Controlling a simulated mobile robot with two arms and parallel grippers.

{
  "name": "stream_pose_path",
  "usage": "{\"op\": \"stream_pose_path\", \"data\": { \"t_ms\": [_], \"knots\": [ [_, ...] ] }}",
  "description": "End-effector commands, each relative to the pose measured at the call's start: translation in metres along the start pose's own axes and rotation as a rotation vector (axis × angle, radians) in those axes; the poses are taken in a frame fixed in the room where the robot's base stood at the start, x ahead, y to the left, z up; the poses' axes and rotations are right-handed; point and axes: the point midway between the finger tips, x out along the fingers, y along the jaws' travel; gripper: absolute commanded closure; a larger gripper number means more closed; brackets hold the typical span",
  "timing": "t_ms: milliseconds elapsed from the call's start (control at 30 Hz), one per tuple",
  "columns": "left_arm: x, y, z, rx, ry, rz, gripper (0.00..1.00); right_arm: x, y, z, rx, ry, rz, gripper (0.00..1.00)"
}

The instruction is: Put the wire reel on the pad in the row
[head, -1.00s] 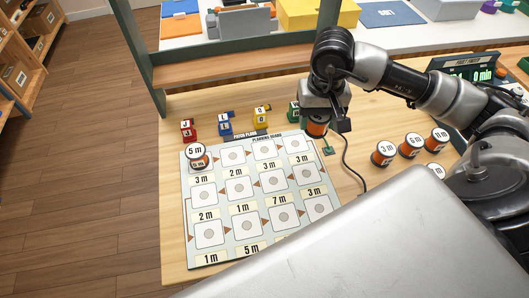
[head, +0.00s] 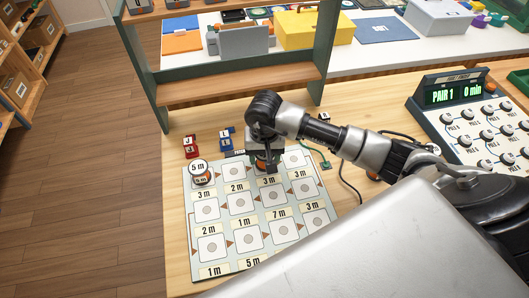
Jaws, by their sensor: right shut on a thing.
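My right gripper (head: 263,158) is shut on a wire reel (head: 262,167) with an orange band, at the third pad of the top row on the planning board (head: 222,256). The gripper hides most of this reel and that pad, so I cannot tell whether the reel touches the board. Another wire reel (head: 199,168), marked 5 m, stands on the first pad of the top row. The second pad (head: 234,171) and fourth pad (head: 295,160) of that row are bare. My left gripper is not in view.
Red blocks (head: 190,145) and blue blocks (head: 226,139) stand behind the board. A green shelf frame (head: 150,75) rises at the back. A console (head: 470,125) reading PAIR 1 stands at right. A black cable (head: 352,187) curves right of the board.

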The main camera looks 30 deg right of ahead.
Motion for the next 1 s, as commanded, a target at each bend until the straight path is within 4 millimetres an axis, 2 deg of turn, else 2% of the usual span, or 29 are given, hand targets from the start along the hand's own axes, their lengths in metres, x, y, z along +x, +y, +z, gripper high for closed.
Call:
{"op": "stream_pose_path", "data": {
  "t_ms": [367,400,533,833,900,1000],
  "knots": [
    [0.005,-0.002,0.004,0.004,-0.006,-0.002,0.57,0.005,0.0,-0.001,-0.001,0.002,-0.002,0.72],
    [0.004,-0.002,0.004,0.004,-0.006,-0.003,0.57,0.003,0.0,0.0,-0.001,0.002,-0.002,0.41],
    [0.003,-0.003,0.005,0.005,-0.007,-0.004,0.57,0.003,0.0,0.0,-0.001,0.001,-0.002,0.21],
    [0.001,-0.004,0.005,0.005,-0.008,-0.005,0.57,0.001,0.0,0.0,0.0,0.001,-0.002,0.2],
    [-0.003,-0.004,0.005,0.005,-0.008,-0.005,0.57,-0.003,0.0,0.0,0.0,0.001,-0.003,0.2],
    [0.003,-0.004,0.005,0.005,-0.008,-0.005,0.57,-0.015,-0.001,-0.002,-0.002,0.006,-0.006,0.2]
  ]
}}
